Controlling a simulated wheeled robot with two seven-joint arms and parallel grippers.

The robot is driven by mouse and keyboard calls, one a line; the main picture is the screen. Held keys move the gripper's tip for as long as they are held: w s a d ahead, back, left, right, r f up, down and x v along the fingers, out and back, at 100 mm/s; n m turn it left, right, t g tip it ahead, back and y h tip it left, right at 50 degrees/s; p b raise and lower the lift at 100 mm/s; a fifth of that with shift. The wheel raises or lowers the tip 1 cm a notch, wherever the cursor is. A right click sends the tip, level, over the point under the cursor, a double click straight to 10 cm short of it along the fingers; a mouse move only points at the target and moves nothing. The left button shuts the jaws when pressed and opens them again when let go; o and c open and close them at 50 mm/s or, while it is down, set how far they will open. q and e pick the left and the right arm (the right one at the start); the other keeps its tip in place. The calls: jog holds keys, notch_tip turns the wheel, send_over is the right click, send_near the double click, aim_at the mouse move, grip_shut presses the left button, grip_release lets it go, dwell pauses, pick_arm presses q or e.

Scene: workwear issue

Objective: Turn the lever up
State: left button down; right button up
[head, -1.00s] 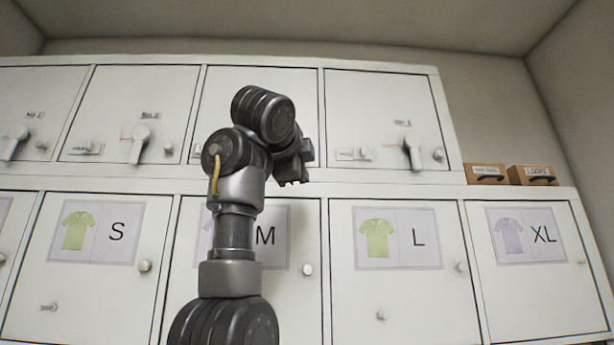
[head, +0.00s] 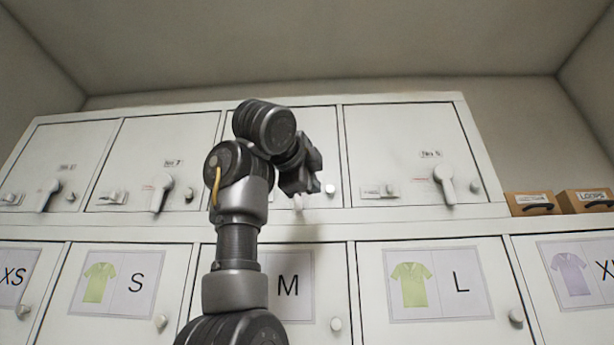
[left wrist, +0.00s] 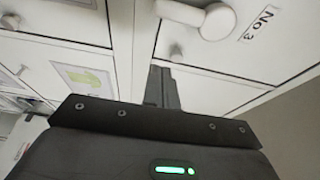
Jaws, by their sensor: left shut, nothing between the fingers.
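My left gripper (head: 302,180) is shut and empty in front of the third upper door (head: 325,150) in the head view. Behind and below it a bit of that door's white lever (head: 298,202) shows; the rest is hidden. In the left wrist view the lever (left wrist: 190,14) sits beside the "No 3" label, its handle pointing away from the label, which is downward on the door. The shut fingers (left wrist: 160,88) show below it, apart from the lever in the picture. My right gripper is not in view.
Other upper doors have similar white levers hanging down, at the left (head: 47,195), second (head: 161,193) and right (head: 444,185). Small round knobs stand out from the lower doors, such as the L door's knob (head: 516,316). Cardboard boxes (head: 530,204) stand at the right.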

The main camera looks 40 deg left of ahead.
pick_arm(q)
jog(key=p+x, duration=0.2)
jog(key=x, duration=0.4)
jog(key=shift+a+r+p, duration=0.15)
jog(key=shift+p, duration=0.25)
jog(key=shift+w+a, duration=0.25)
jog(key=shift+a, duration=0.05)
jog(key=shift+s+a+p, duration=0.3)
jog(key=shift+s+a, duration=1.05)
jog(key=shift+s, duration=0.05)
jog(key=shift+w+d+f, duration=0.1)
jog(key=shift+w+f, duration=0.15)
jog(key=shift+s, duration=0.1)
